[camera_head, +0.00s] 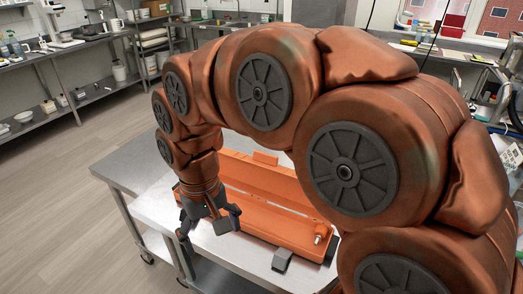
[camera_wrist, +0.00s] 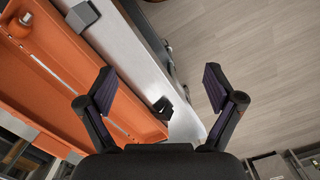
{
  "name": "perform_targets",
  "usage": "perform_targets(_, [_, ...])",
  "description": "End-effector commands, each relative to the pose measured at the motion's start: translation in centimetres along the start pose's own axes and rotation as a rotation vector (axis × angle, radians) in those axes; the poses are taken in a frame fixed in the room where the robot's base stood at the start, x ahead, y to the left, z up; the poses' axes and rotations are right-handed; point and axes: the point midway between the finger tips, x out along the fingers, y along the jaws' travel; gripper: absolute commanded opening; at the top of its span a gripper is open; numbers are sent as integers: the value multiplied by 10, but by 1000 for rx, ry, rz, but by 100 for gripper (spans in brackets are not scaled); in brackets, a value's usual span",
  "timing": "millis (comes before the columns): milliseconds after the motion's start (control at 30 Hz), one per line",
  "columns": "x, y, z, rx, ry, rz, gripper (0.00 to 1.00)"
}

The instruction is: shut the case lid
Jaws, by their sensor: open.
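The orange case (camera_head: 290,226) lies open on a metal table, its long hollow facing up. Its raised back panel, seemingly the lid (camera_head: 262,176), stands along the far side; part of it is hidden behind my arm. In the wrist view the case (camera_wrist: 75,75) fills the left side. A small pale and orange item (camera_head: 320,232) lies in its right end. Two dark grey latch-like blocks show at the near side, one to the right (camera_head: 282,259) and one beside my gripper. My gripper (camera_head: 209,228) is open and empty, above the near left part of the case's front edge.
The metal table (camera_head: 159,213) has bare top to the left and in front of the case. Open floor (camera_head: 60,180) lies to the left. Shelves and benches line the walls, and a cluttered bench stands at the upper right.

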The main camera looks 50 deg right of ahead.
Motion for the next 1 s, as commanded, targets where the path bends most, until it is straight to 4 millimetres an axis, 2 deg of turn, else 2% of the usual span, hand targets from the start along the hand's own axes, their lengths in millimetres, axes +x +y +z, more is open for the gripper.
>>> perform_targets(33, [-12, 7, -20, 51, 10, -8, 100])
perform_targets(167, [-35, 32, -65, 191, 33, -23, 100])
perform_targets(267, [-49, 57, -98, 313, 51, -36, 100])
perform_targets(367, [-59, 89, -126, 446, 60, -46, 100])
perform_targets(500, [-69, 142, -160, 645, 75, -57, 100])
perform_targets(700, [-70, 211, -182, 888, 75, -59, 100])
perform_targets(800, [-70, 234, -187, 964, 79, -58, 100])
perform_targets(1000, [-66, 249, -188, 1020, 77, -57, 100])
